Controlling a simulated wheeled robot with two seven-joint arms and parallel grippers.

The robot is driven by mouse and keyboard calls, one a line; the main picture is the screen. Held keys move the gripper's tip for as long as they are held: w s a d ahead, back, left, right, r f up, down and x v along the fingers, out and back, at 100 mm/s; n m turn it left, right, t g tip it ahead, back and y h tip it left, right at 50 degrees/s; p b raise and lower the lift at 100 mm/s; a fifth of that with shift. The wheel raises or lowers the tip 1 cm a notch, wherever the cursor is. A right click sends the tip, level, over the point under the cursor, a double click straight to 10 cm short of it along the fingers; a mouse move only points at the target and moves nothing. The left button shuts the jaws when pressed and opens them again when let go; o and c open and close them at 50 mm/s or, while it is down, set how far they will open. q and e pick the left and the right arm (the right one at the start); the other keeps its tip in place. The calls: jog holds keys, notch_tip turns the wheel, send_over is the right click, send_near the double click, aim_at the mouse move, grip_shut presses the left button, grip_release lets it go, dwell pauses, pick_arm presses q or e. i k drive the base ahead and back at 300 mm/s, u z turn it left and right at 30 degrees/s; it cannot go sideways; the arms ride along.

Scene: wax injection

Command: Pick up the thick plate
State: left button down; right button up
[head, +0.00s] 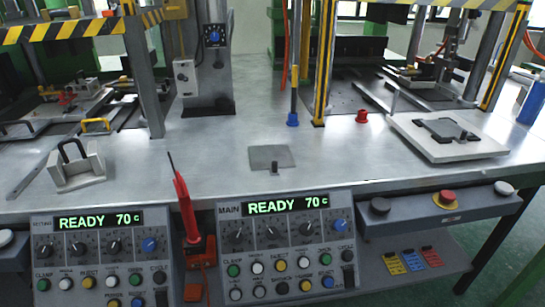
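A thick pale slab (408,128) lies flat on the right of the metal table, with a dark flat piece (440,126) and a small dark knob on its top. A thin grey plate (262,155) lies flat near the table's middle, with a small dark peg (275,168) at its front edge. A pale block (82,172) with a black loop handle stands at the left. I cannot tell for certain which of these is the thick plate; the right slab looks thickest among the flat ones. Neither of my grippers shows in the head view.
Two control panels (283,231) reading READY 70 line the front edge, with a red-handled tool (186,208) between them. A button bar (440,207) is at front right. Press posts rise at the back.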

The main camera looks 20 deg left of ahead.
aim_at(445, 128)
jog(key=z, duration=1.75)
jog(key=i, duration=2.6)
jog(key=u, duration=3.75)
